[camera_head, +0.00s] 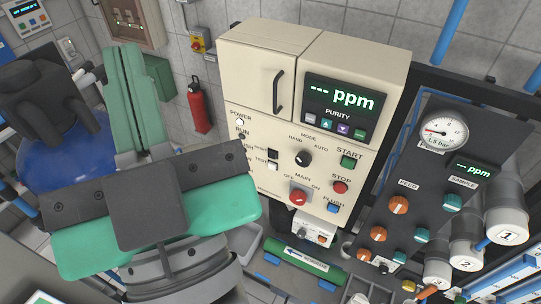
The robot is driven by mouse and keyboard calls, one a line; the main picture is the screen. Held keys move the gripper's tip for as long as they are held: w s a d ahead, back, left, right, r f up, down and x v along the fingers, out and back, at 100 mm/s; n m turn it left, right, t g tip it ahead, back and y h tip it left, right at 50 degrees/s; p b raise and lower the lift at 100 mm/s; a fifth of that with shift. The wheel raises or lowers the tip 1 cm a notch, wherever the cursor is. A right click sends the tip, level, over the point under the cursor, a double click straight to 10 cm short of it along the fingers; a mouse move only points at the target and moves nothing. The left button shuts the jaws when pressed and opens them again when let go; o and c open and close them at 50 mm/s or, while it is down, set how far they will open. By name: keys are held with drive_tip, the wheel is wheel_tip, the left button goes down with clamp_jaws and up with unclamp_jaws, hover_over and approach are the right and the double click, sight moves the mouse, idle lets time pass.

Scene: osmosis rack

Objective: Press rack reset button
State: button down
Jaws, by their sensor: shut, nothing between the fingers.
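The cream control cabinet (255,70) of the rack stands at the centre. Its front has a green START button (348,162), a red STOP button (340,187), a blue FLUSH button (332,208), a black MODE knob (303,158) and a red MAIN switch (298,198). Two small dark squares (272,154) sit left of the knob; their labels are too small to read surely, so I cannot tell which control is the reset. The purity display (342,97) reads "--- ppm". My green and dark arm links fill the lower left; my gripper does not show.
A dark panel with a gauge (443,132), orange and teal knobs and white filter housings (506,222) stands right of the cabinet. A blue tank (65,155) and a red extinguisher (199,108) are on the left. A green cylinder (300,260) lies below the cabinet. No obstacle covers the cabinet front.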

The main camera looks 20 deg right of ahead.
idle(0.4)
drive_tip(key=w+d+f+m+g, duration=0.2)
drive_tip(key=w+d+f, duration=0.1)
drive_tip(key=w+f, duration=0.7)
drive_tip(key=w+d+f+m+g, duration=0.1)
drive_tip(key=w+d+f+g, duration=0.2)
drive_tip(key=w+f, duration=0.7)
drive_tip(key=d+f+m+g, duration=0.1)
drive_tip(key=d+f+m, duration=0.1)
drive_tip(key=f, duration=1.1)
drive_tip(key=w+d+f+m+g+h, duration=0.1)
drive_tip(key=d+f, duration=0.4)
drive_tip(key=f, duration=0.9)
drive_tip(key=shift+w+f+m+g+h, duration=0.3)
drive_tip(key=shift+m+g, duration=0.5)
drive_tip(key=shift+m, duration=0.3)
